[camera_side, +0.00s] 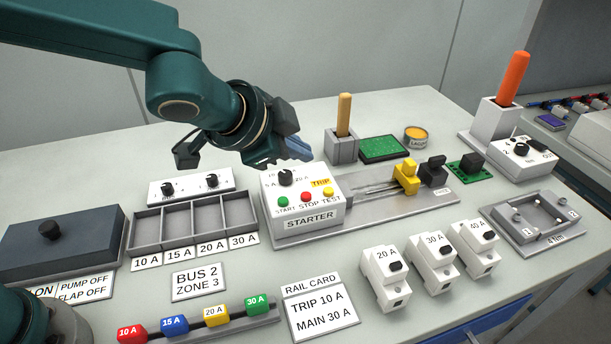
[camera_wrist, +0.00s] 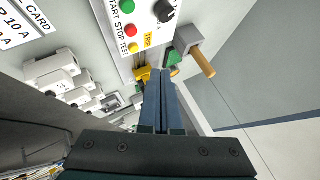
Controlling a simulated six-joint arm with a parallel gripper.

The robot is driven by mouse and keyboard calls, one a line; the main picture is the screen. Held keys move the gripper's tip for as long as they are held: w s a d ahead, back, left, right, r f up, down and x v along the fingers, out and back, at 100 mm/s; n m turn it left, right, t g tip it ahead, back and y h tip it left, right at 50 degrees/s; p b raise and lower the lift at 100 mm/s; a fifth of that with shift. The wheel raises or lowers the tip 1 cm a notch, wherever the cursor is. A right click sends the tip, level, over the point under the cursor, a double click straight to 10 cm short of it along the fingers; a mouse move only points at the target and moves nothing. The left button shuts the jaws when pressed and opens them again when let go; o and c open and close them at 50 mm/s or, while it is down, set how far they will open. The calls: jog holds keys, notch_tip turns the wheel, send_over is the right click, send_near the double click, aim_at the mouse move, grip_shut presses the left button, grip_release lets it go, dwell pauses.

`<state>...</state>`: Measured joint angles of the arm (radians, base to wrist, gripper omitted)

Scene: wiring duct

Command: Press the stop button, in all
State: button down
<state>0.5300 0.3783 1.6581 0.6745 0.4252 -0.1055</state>
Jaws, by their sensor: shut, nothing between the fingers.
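The starter box (camera_side: 305,215) is a white box with a black knob on top and a row of buttons labelled START, STOP and TEST. The red stop button (camera_side: 306,197) sits between the green start button (camera_side: 283,201) and the yellow test button (camera_side: 328,191). In the wrist view the red stop button (camera_wrist: 130,31) is near the top, with the green and yellow buttons beside it. My gripper (camera_side: 300,150) is shut and empty, above and behind the starter box, apart from it. Its closed fingers also show in the wrist view (camera_wrist: 161,78).
A wooden-handled tool (camera_side: 344,115) stands in a grey holder behind the box. A yellow clamp (camera_side: 406,177) sits on the rail to its right. White breakers (camera_side: 385,278) stand in front right. A four-compartment tray (camera_side: 194,222) lies to the left.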

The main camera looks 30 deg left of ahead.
jog(key=shift+f, duration=2.65)
jog(key=shift+f, duration=0.15)
jog(key=shift+f, duration=0.25)
jog(key=shift+f, duration=0.4)
dwell(0.5)
jog(key=shift+r, duration=0.85)
jog(key=shift+r, duration=0.1)
jog(key=shift+r, duration=2.4)
